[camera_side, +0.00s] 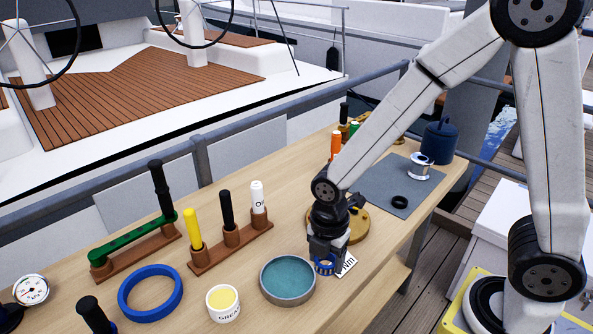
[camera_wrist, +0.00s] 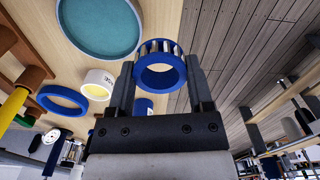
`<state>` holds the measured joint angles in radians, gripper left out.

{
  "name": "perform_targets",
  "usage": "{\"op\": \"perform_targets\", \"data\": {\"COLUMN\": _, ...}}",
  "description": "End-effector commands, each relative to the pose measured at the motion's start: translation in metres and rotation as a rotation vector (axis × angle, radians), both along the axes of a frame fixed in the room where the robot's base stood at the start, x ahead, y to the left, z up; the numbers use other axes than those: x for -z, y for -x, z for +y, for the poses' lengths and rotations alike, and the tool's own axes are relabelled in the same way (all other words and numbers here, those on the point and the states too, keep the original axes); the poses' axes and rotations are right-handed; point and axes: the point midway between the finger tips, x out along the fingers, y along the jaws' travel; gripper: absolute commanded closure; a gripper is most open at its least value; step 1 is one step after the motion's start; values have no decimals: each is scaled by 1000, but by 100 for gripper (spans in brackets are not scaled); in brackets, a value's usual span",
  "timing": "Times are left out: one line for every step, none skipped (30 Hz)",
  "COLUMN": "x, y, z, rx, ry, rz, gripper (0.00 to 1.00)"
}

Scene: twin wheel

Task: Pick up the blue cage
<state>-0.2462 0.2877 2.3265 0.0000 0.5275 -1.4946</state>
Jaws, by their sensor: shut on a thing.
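The blue cage (camera_wrist: 160,78) is a short blue ring with silvery rollers around its side. In the wrist view it sits between the two fingers of my gripper (camera_wrist: 160,68), which are shut on it from left and right. In the side view the cage (camera_side: 325,267) shows only in part under my gripper (camera_side: 326,256), near the front edge of the table. I cannot tell whether the cage touches the table.
A teal-bottomed round dish (camera_side: 288,281) is close on the left. Beyond it are a grease tub (camera_side: 223,302), a larger blue ring (camera_side: 150,293) and racks with upright handles (camera_side: 230,247).

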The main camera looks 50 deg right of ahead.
Motion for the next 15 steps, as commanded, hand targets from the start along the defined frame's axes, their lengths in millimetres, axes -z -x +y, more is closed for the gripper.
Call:
{"op": "perform_targets", "data": {"x": -4, "y": 6, "z": -1, "rx": -1, "ry": 0, "rz": -2, "gripper": 97}}
{"op": "perform_targets", "data": {"x": -5, "y": 9, "z": -1, "rx": -1, "ry": 0, "rz": -2, "gripper": 97}}
{"op": "perform_targets", "data": {"x": -7, "y": 13, "z": -2, "rx": -1, "ry": 0, "rz": -2, "gripper": 97}}
{"op": "perform_targets", "data": {"x": -8, "y": 17, "z": -3, "rx": -1, "ry": 0, "rz": -2, "gripper": 97}}
{"op": "perform_targets", "data": {"x": -9, "y": 19, "z": -3, "rx": -1, "ry": 0, "rz": -2, "gripper": 97}}
{"op": "perform_targets", "data": {"x": -11, "y": 22, "z": -4, "rx": -1, "ry": 0, "rz": -2, "gripper": 97}}
{"op": "perform_targets", "data": {"x": -12, "y": 24, "z": -4, "rx": -1, "ry": 0, "rz": -2, "gripper": 97}}
{"op": "perform_targets", "data": {"x": -12, "y": 26, "z": -5, "rx": -1, "ry": 0, "rz": -1, "gripper": 97}}
{"op": "perform_targets", "data": {"x": -13, "y": 29, "z": -5, "rx": -1, "ry": 0, "rz": -1, "gripper": 97}}
{"op": "perform_targets", "data": {"x": -14, "y": 30, "z": -5, "rx": -1, "ry": 0, "rz": -1, "gripper": 97}}
{"op": "perform_targets", "data": {"x": -15, "y": 31, "z": -6, "rx": -1, "ry": 0, "rz": -1, "gripper": 97}}
{"op": "perform_targets", "data": {"x": -15, "y": 33, "z": -6, "rx": -1, "ry": 0, "rz": -1, "gripper": 97}}
{"op": "perform_targets", "data": {"x": -16, "y": 34, "z": -6, "rx": -1, "ry": 0, "rz": 0, "gripper": 97}}
{"op": "perform_targets", "data": {"x": -16, "y": 35, "z": -6, "rx": -1, "ry": 0, "rz": 0, "gripper": 97}}
{"op": "perform_targets", "data": {"x": -16, "y": 36, "z": -6, "rx": -1, "ry": 0, "rz": 0, "gripper": 97}}
